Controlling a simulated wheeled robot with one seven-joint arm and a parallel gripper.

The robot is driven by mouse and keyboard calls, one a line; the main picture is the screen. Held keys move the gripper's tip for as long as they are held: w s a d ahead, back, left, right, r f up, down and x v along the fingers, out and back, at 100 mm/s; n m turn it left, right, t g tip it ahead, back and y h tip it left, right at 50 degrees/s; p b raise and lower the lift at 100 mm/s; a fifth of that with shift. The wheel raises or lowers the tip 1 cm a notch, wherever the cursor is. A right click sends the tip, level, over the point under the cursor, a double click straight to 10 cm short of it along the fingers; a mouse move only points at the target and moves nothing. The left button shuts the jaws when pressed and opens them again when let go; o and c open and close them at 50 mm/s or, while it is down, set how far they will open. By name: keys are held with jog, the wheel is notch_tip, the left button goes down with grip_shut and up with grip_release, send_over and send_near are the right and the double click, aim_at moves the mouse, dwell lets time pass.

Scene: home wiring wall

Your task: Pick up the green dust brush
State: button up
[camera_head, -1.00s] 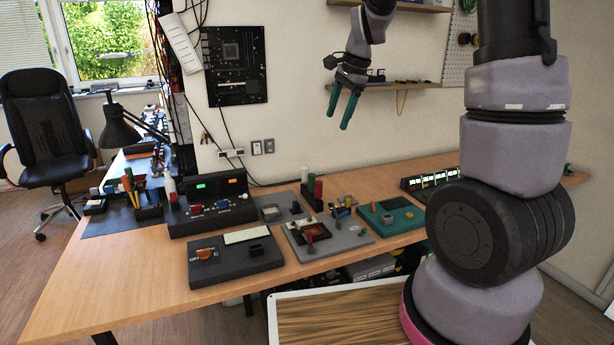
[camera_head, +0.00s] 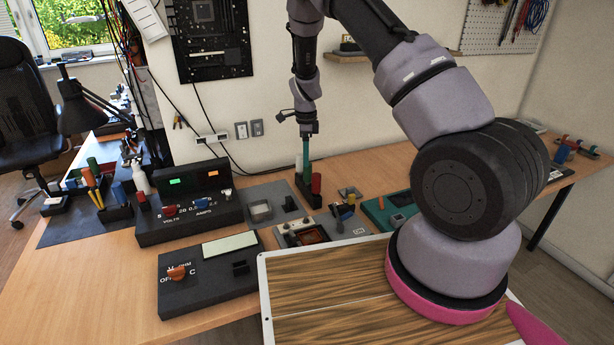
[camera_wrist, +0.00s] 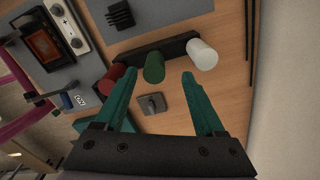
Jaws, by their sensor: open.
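A thick dark green handle (camera_wrist: 154,67), which I take to be the green dust brush, stands in a black rack (camera_wrist: 174,49) in the wrist view. A red handle (camera_wrist: 109,78) is on its left and a white one (camera_wrist: 202,53) on its right. My gripper (camera_wrist: 160,75) is open and empty, its two teal fingers pointing toward the rack, with the green handle in line with the gap between the tips. In the head view my gripper (camera_head: 304,172) hangs over the rack and hides the green handle. A brush end is not visible.
A small grey block (camera_wrist: 152,104) shows between my fingers in the wrist view. The head view shows a red handle (camera_head: 316,184) beside my gripper, a meter box (camera_head: 190,212) and a grey tray (camera_head: 262,210) to the left. The wall stands close behind.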

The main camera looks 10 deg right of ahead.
aim_at(308, 172)
jog(key=shift+f, duration=0.8)
jog(key=f, duration=0.3)
jog(key=s+f, duration=0.1)
jog(key=f, duration=0.1)
jog(key=shift+d, duration=0.3)
grip_shut()
